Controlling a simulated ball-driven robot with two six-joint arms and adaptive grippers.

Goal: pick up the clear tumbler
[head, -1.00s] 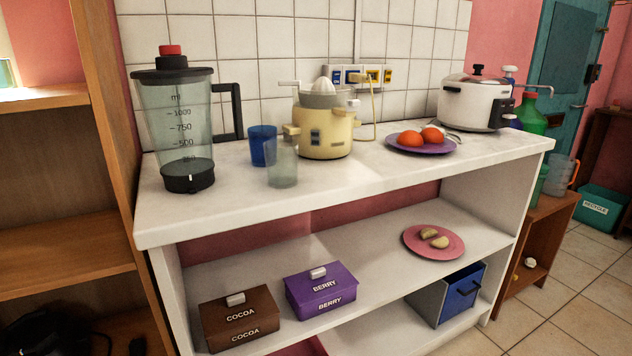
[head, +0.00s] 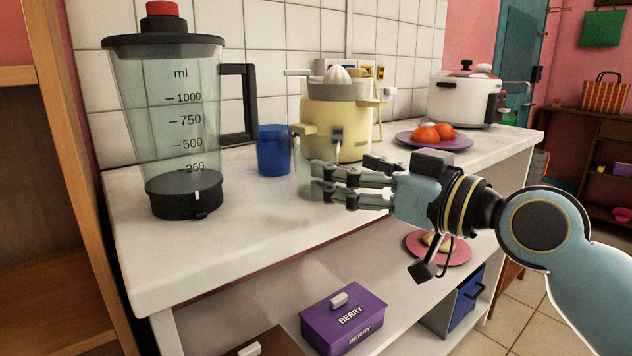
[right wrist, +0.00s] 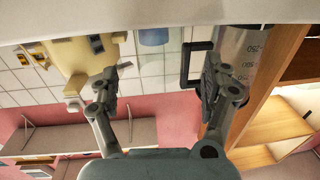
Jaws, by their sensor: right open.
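The clear tumbler (head: 303,182) stands on the white counter (head: 240,225), in front of the yellow juicer and to the right of the blue cup. My right gripper's fingers hide part of it in the head view. My right gripper (head: 325,178) is open and reaches in from the right, its fingertips close to the tumbler; I cannot tell whether they touch it. In the right wrist view the fingers of this gripper (right wrist: 162,82) are spread wide, and I cannot make out the tumbler for sure. My left gripper is not in view.
The blue cup (head: 274,150) stands close behind the tumbler. The yellow juicer (head: 335,130) is behind the fingers, and the tall blender (head: 182,130) is at left. A purple plate (head: 465,143) with orange fruit and a white cooker (head: 462,100) are further right. The front counter is bare.

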